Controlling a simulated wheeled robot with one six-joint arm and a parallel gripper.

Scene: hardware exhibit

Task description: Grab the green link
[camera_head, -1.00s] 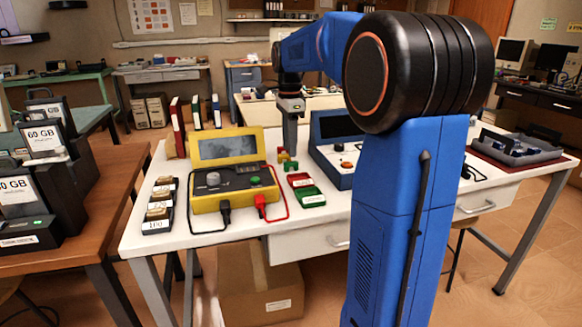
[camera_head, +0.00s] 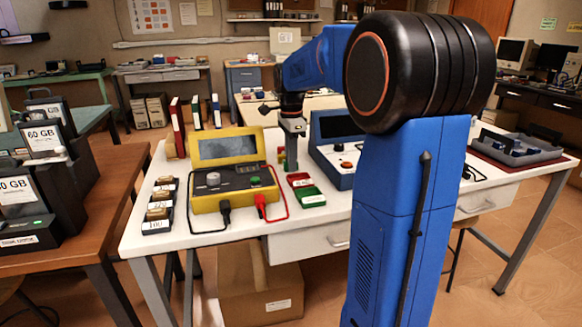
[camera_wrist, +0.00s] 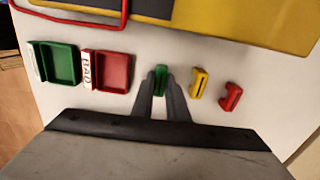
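The green link (camera_wrist: 160,80) stands upright on the white table between the fingertips of my gripper (camera_wrist: 160,83) in the wrist view. The fingers are apart, one on each side of it, with a narrow gap; I cannot tell whether either touches it. In the head view my gripper (camera_head: 291,160) points down at the table, behind the green tray and right of the yellow meter. The green link cannot be made out there.
A yellow link (camera_wrist: 199,83) and a red link (camera_wrist: 231,97) stand to the right. A red tray (camera_wrist: 114,72) and a green tray (camera_wrist: 60,65) lie to the left. The yellow meter (camera_head: 205,198) and a blue console (camera_head: 333,126) flank my gripper on the white table (camera_head: 165,235).

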